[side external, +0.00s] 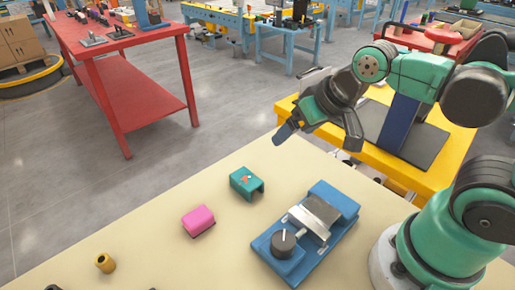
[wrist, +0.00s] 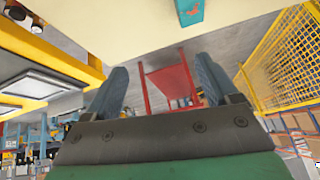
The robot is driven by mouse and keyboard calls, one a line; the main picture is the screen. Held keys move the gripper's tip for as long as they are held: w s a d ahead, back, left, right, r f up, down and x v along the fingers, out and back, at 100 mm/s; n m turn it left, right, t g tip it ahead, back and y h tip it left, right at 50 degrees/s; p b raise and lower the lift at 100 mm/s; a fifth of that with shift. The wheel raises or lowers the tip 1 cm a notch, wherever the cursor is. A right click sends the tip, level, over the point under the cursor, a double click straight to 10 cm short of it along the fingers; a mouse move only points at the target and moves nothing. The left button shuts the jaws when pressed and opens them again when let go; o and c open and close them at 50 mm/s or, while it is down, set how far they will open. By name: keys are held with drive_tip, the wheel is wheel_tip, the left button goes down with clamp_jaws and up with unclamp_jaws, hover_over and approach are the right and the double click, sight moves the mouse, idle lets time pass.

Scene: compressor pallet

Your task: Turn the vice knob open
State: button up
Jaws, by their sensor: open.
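The vice (side external: 318,228) lies on the beige table, with a blue base and grey metal jaws. Its round dark grey knob (side external: 283,243) sits at the vice's near left end and carries a pale line mark on top. My gripper (side external: 286,132) is in the air, above and beyond the vice, well apart from the knob. Its blue-grey fingers point down to the left in the side view. In the wrist view the two fingers (wrist: 161,75) stand wide apart with nothing between them. The vice and knob are not visible in the wrist view.
A teal block (side external: 246,182), a pink block (side external: 198,220) and a brass ring-like part (side external: 105,262) lie on the beige table (side external: 165,245), left of the vice. A yellow table (side external: 425,175) stands behind, and a red table (side external: 140,100) stands across the floor.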

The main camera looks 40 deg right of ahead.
drive_tip(key=s+a+f+m+g, duration=0.2)
drive_tip(key=s+a+m+g, duration=0.2)
drive_tip(key=a+m, duration=0.45)
drive_tip(key=m+g, duration=0.2)
drive_tip(key=m, duration=0.7)
hover_over(284, 239)
drive_tip(key=shift+f, duration=0.8)
drive_tip(key=shift+a+f, duration=0.1)
drive_tip(key=shift+f, duration=2.7)
clamp_jaws()
